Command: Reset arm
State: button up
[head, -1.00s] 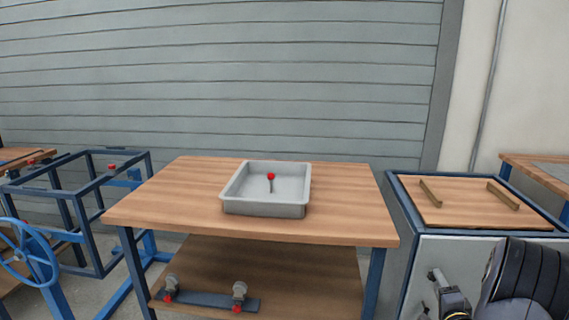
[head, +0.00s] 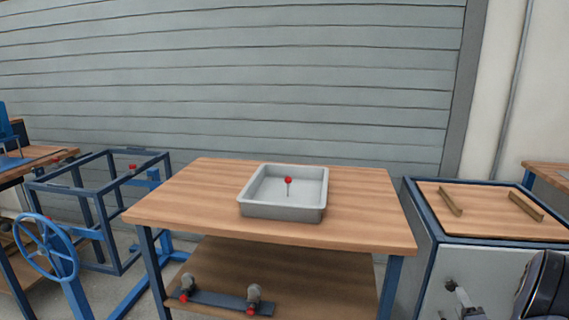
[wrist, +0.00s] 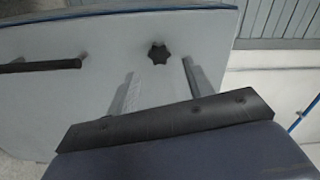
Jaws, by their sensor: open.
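My gripper (wrist: 157,80) shows in the wrist view with its two grey fingers apart and nothing between them. Beyond the fingers is the pale side of a cabinet, with a black star-shaped knob (wrist: 158,54) and a dark bar (wrist: 40,65) on it. I cannot tell how far the fingertips are from that side. In the head view, a dark part of my arm (head: 545,290) shows at the lower right edge; the gripper itself cannot be made out there.
A wooden table (head: 180,205) bears a grey tray (head: 282,213) with a red-topped pin (head: 288,181). A dark bar with clamps (head: 215,300) lies on its lower shelf. The cabinet (head: 430,250) stands at right, a blue frame (head: 110,165) and handwheel (head: 45,248) at left.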

aim_at(452, 288)
jog(key=v, duration=0.6)
jog(key=w+n+b, duration=0.2)
jog(key=w+n, duration=0.1)
jog(key=w+d+n+b, duration=0.1)
jog(key=w+n+b, duration=0.1)
jog(key=w, duration=0.2)
jog(key=w+d+n+b, duration=0.1)
jog(key=w+n+b, duration=0.1)
jog(key=w+n, duration=0.1)
jog(key=shift+w+d+n, duration=0.2)
jog(key=shift+n, duration=0.1)
jog(key=n+b, duration=0.3)
jog(key=n, duration=0.1)
jog(key=shift+a+n, duration=0.1)
jog(key=shift+n, duration=0.2)
jog(key=n+b, duration=0.4)
jog(key=shift+n, duration=0.3)
jog(key=shift+v, duration=0.85)
jog(key=shift+s+a+r+p, duration=0.2)
jog(key=shift+s+p, duration=0.1)
jog(key=shift+s, duration=0.25)
jog(key=shift+f, duration=0.1)
